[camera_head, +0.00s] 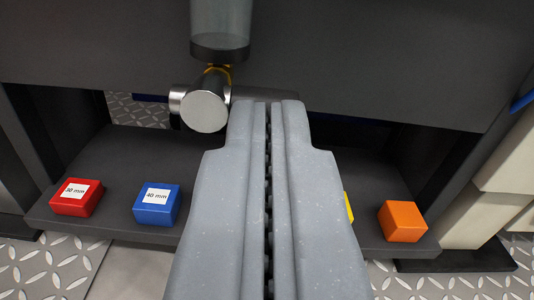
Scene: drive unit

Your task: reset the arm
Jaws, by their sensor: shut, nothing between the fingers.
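My gripper (268,104) fills the lower middle of the view, its two grey fingers pressed together with nothing between them. It points away from me, over a dark shelf (105,160). Its fingertips are to the right of a round metal knob (204,111). I cannot tell whether they touch anything.
A red block (77,197) labelled 30 mm, a blue block (157,204) labelled 40 mm and an orange block (403,221) sit on the shelf. A yellow block (348,206) is mostly hidden by my gripper. A clear cylinder (220,20) hangs above the knob. A dark panel (400,60) stands behind.

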